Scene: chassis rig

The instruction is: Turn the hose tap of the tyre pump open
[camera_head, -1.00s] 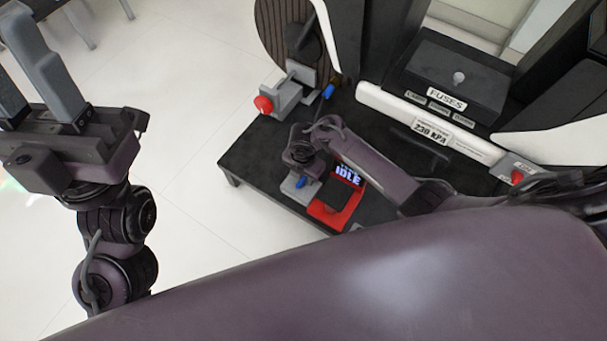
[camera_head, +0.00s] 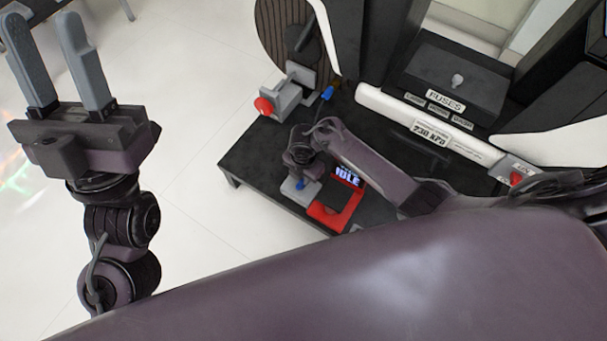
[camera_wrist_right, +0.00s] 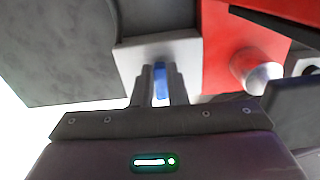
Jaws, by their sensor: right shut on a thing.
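The tyre pump (camera_head: 346,207) is a red unit with a lit display reading IDLE, on the dark bench. Beside it on its left is a light grey block (camera_head: 292,193) with a small blue hose tap (camera_head: 300,183). In the right wrist view the blue tap (camera_wrist_right: 161,82) stands between the two fingers of my right gripper (camera_wrist_right: 160,68), which is shut on it. The pump's red body (camera_wrist_right: 225,45) shows just to the right. In the head view my right wrist hides most of those fingers. My left gripper (camera_head: 45,30) is open and empty, raised at the far left, away from the bench.
The dark bench (camera_head: 250,165) has a grey fixture with a red knob (camera_head: 264,106) at its back left. A black FUSES box (camera_head: 455,75) and a white bar labelled 230 KPA (camera_head: 385,105) lie behind. A red button (camera_head: 516,179) is at right.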

